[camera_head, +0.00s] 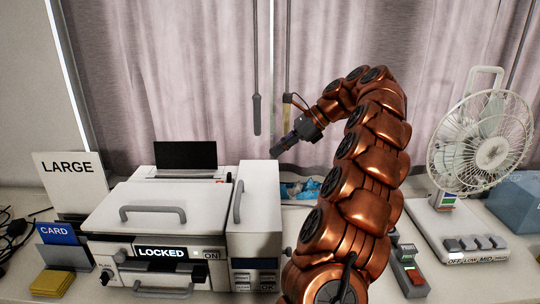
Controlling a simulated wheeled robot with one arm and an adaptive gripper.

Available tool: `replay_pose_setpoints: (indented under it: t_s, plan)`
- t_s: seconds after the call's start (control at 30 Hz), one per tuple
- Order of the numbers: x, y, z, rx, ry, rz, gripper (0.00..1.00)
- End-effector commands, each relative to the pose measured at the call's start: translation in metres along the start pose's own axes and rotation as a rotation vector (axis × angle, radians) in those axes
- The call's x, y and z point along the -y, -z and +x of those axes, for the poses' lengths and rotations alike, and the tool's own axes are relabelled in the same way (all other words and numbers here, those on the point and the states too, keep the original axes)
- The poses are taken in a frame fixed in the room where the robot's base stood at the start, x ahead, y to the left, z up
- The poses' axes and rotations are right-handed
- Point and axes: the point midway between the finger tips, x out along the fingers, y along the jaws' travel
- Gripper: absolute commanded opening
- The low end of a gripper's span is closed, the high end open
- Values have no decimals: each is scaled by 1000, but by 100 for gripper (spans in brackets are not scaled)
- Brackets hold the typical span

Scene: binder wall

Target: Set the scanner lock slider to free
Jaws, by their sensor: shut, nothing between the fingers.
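The scanner (160,212) is a white machine with a grey handle on its lid, at the left on the counter. A black label on its front reads LOCKED (161,253). A small round knob (119,256) and a dark bar (172,267) sit near the label; I cannot tell which part is the lock slider. My gripper (277,151) is dark, shut and empty. It is held in the air above and behind the narrow white unit to the right of the scanner, apart from the label. My copper arm hides part of the counter.
A narrow white unit (262,205) with a handle stands right of the scanner. A white fan (483,145) and a blue-grey box (525,200) stand at the right. A LARGE sign (70,185), blue CARD holder (58,234) and yellow stack (52,284) are at the left. Curtains hang behind.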

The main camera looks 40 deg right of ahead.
Motion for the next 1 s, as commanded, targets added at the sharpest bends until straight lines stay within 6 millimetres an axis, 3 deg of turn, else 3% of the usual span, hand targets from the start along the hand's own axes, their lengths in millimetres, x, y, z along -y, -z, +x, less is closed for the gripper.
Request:
replay_pose_setpoints:
  t_s: [1.0]
  plan:
    - [-2,-1,75,1,-7,-1,0]
